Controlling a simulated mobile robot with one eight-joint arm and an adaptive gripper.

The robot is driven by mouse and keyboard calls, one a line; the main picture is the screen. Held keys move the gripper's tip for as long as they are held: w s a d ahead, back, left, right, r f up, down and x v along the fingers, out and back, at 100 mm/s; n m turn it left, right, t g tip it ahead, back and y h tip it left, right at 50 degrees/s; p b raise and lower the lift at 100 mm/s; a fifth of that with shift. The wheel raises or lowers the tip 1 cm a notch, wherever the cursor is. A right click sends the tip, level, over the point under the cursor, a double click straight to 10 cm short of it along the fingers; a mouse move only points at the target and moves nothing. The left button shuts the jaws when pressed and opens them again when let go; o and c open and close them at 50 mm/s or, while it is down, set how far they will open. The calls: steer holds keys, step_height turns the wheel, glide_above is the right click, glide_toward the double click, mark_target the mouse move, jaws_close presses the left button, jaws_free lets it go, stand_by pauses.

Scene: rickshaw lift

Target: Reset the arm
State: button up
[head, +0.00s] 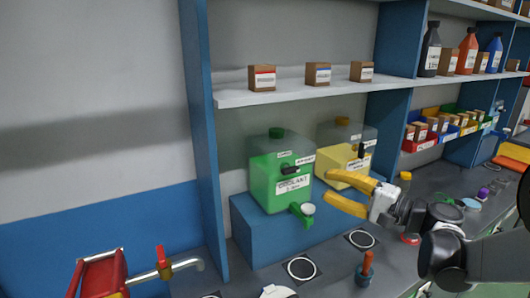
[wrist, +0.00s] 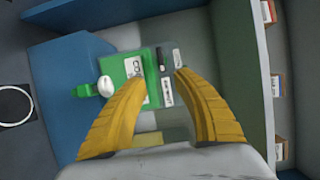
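My gripper (head: 352,193) has two yellow curved fingers and reaches in from the right over the workbench. In the wrist view my gripper (wrist: 160,85) shows its fingers spread apart with nothing between them. It is in front of the yellow jug and to the right of the green coolant jug. The arm behind it is stretched out from the right edge of the head view.
The green jug (head: 272,177) with a green tap and the yellow jug (head: 346,152) stand on a blue block (head: 262,242). A shelf (head: 300,93) above holds small boxes. Circled pads (head: 301,269) lie on the bench. Coloured bins line the right.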

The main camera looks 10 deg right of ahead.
steer(key=s+a+f+n+g+h+b, duration=0.2)
steer(key=s+a+f+n+g+h, duration=0.3)
steer(key=s+a+f, duration=0.6)
steer(key=s+d+f+n+h+b, duration=0.1)
steer(key=s+f+n+h, duration=0.1)
steer(key=s, duration=0.3)
steer(key=s+d+f+n+g+h+b, duration=0.1)
steer(key=s+d+f+n+h, duration=0.1)
steer(key=s+f+n+h, duration=0.1)
steer(key=shift+s+h, duration=0.9)
